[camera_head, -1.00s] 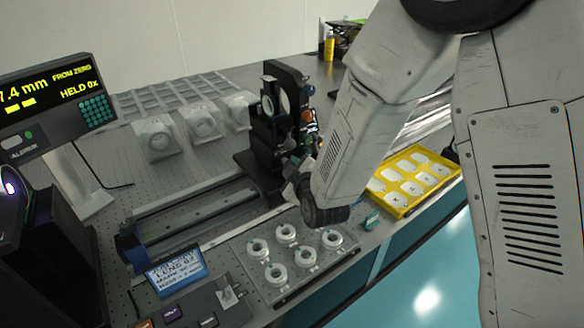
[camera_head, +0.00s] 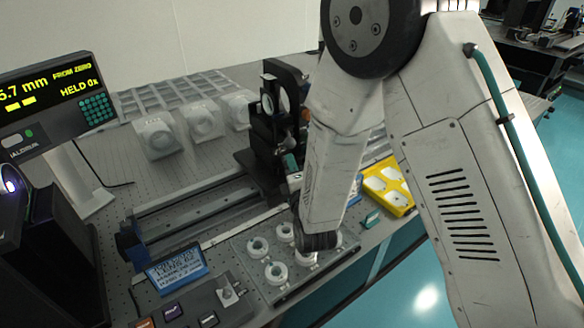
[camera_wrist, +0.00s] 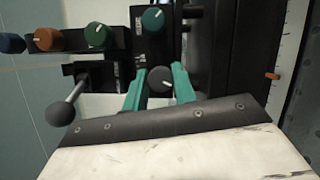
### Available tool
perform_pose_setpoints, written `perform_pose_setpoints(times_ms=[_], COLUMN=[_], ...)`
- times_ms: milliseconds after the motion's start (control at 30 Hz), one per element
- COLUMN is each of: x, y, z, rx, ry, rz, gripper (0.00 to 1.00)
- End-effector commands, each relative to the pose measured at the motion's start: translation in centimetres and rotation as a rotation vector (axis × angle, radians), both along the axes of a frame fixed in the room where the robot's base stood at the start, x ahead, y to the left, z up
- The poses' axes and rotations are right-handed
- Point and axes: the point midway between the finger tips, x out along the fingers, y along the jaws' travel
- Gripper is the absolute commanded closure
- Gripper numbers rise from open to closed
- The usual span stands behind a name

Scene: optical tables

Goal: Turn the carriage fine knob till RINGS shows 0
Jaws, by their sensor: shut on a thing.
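In the wrist view my gripper (camera_wrist: 160,74) has its teal fingers on either side of a dark grey knob (camera_wrist: 161,81) with a white mark, and is shut on it. No label on this knob is readable, so I cannot confirm it is the carriage fine knob. In the head view my arm hides the fingers and knob; the black carriage (camera_head: 268,125) stands on its rail (camera_head: 190,215). The readout display (camera_head: 45,95), cut off at the left, shows about "6.7 mm FROM ZERO" and "HELD 0x", with yellow bars. No word RINGS is legible.
In the wrist view, a teal knob (camera_wrist: 153,19), a green knob (camera_wrist: 98,34), an orange knob (camera_wrist: 48,39) and a black ball-ended lever (camera_wrist: 61,113) are close by. In the head view, a tray of white rings (camera_head: 257,247) and a yellow tray (camera_head: 398,198) lie near the arm.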

Motion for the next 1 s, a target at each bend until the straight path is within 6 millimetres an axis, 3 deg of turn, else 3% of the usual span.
perform_pose_setpoints(times_ms=[500,1000], x=[0.18,0.15], y=[-0.44,-0.57], z=[-0.33,-0.52], rx=[-0.277,-0.329], ry=[-0.181,-0.21], rz=[-0.009,-0.01], gripper=[0.96,0.96])
